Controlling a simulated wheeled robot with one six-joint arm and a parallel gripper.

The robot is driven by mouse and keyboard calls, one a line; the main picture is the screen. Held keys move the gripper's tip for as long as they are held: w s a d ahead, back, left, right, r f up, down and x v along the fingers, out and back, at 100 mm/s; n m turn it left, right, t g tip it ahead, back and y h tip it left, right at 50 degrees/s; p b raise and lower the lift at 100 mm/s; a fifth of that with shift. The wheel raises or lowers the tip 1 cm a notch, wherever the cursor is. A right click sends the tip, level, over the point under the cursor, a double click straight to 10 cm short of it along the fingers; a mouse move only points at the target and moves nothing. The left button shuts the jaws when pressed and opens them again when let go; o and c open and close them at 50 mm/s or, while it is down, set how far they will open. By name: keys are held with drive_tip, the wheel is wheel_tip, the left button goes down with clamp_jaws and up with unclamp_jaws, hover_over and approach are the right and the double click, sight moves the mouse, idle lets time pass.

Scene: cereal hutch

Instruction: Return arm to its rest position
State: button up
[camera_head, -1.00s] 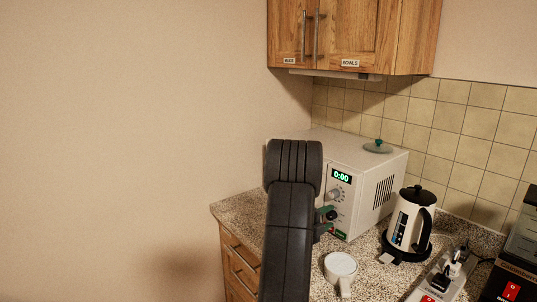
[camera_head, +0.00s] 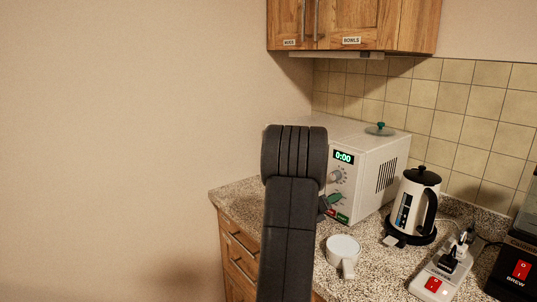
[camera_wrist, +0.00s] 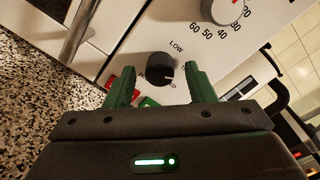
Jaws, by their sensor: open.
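My arm rises in front of the counter in the head view and hides part of the microwave. In the head view, a green fingertip (camera_head: 335,198) shows beside my arm.
A white mug (camera_head: 343,250) stands on the speckled counter in front of the microwave. A white and black kettle (camera_head: 414,205), a power strip (camera_head: 440,277) and a black coffee maker (camera_head: 518,262) stand to the right. Wooden cabinets (camera_head: 350,22) hang above. The left wall is bare.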

drive_tip(key=m+b, duration=0.1)
drive_tip(key=m, duration=0.3)
drive_tip(key=m+b, duration=0.1)
drive_tip(key=m, duration=0.3)
idle(0.4)
drive_tip(key=shift+a+t, duration=0.1)
drive_tip(key=shift+t, duration=0.2)
